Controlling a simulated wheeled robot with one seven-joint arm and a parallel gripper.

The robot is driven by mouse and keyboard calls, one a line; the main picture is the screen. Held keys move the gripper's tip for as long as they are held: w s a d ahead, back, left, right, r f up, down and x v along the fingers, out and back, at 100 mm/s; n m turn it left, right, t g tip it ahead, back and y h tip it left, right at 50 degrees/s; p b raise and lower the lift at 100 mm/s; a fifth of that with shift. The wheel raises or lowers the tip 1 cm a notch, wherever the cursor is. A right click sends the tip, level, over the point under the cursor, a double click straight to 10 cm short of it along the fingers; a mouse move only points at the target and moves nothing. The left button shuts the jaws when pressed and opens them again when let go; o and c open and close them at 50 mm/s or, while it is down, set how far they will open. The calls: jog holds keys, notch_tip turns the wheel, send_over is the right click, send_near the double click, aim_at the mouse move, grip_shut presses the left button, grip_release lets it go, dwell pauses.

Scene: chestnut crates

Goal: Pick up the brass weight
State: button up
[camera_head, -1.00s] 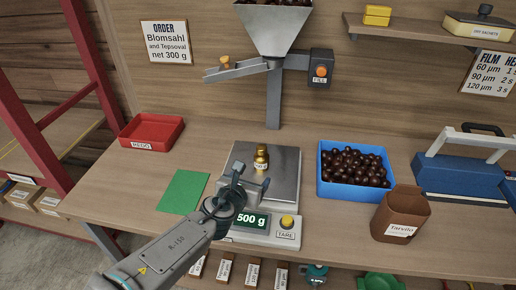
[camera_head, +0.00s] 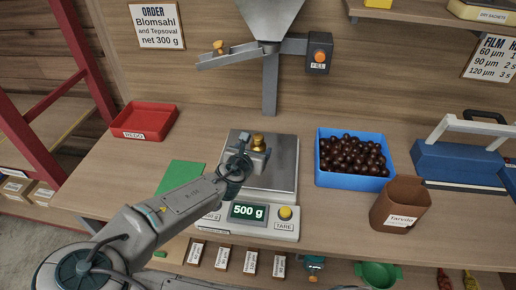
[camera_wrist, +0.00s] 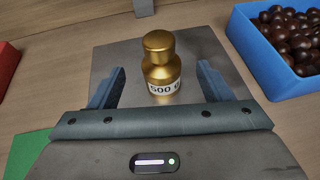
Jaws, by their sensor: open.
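The brass weight (camera_wrist: 160,66) stands upright on the steel pan of the scale, with a white label reading 500. In the head view the weight (camera_head: 257,141) is partly hidden by my gripper (camera_head: 254,158). In the wrist view my gripper (camera_wrist: 160,92) is open, one finger on each side of the weight's near part, with gaps between. The weight stands at or just beyond the fingertips; contact is not visible. The scale (camera_head: 284,172) shows 500 g on its display (camera_head: 248,212).
A blue crate (camera_head: 341,181) of chestnuts stands right of the scale, with a brown Tarvilo bag (camera_head: 391,212) in front. A red tray (camera_head: 128,133) and green mat (camera_head: 183,175) lie left.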

aim_at(257, 147)
jog(key=shift+f+p+x, duration=0.15)
jog(key=shift+p+x, duration=0.15)
jog(key=shift+x, duration=1.05)
jog(key=shift+f+p+x, duration=0.15)
jog(key=shift+p+x, duration=0.15)
jog(key=shift+x, duration=1)
jog(key=shift+s, duration=0.1)
jog(key=c, duration=1.4)
jog(key=shift+c, duration=0.8)
jog(key=shift+r, duration=0.15)
